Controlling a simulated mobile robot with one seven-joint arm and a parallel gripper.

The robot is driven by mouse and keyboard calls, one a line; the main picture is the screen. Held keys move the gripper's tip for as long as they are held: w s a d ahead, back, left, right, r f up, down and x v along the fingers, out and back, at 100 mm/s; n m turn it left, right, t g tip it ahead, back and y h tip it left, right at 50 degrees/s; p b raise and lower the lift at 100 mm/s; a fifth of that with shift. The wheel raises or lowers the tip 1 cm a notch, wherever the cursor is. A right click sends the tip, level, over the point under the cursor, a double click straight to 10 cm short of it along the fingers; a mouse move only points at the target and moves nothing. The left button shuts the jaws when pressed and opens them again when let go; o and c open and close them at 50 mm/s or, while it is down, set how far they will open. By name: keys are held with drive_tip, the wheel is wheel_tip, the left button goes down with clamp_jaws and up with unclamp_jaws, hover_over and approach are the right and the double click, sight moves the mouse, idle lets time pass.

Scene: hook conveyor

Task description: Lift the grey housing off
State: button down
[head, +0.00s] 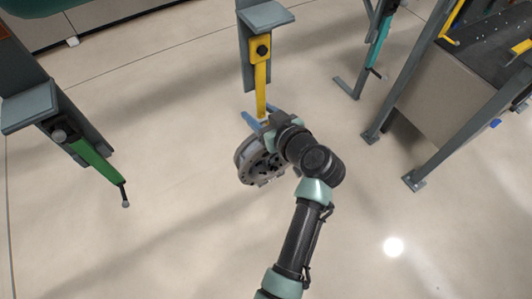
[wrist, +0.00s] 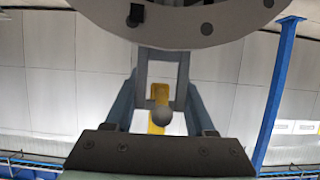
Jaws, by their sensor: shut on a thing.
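The grey housing (head: 250,166), a round part with dark recesses, is at the lower end of a yellow hook (head: 260,85) in the head view. Its rim (wrist: 190,22) fills the top of the wrist view. My gripper (wrist: 163,55) is shut on the housing, with both fingers reaching up to its lower edge. The yellow hook (wrist: 157,92) shows between the fingers, with a grey ball end in front. My wrist covers part of the housing in the head view, and I cannot tell whether the hook still bears it.
A green hook (head: 95,160) hangs at left and a teal hook (head: 378,50) at upper right, both without a part. A dark-topped table (head: 485,65) with grey legs stands at right. The floor around my arm is clear.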

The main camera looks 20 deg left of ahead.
sight(263, 105)
drive_tip(key=shift+w+r, duration=0.1)
drive_tip(key=shift+r, duration=0.1)
drive_tip(key=shift+r+b, duration=0.75)
drive_tip(key=shift+r, duration=0.85)
drive_tip(key=shift+d, duration=0.25)
drive_tip(key=s+d+f+b, duration=0.1)
drive_tip(key=s+d+b, duration=0.5)
drive_tip(key=s+d, duration=0.5)
drive_tip(key=shift+d+f+b, duration=0.3)
drive_tip(key=shift+d, duration=1.1)
drive_tip(key=shift+s, duration=0.15)
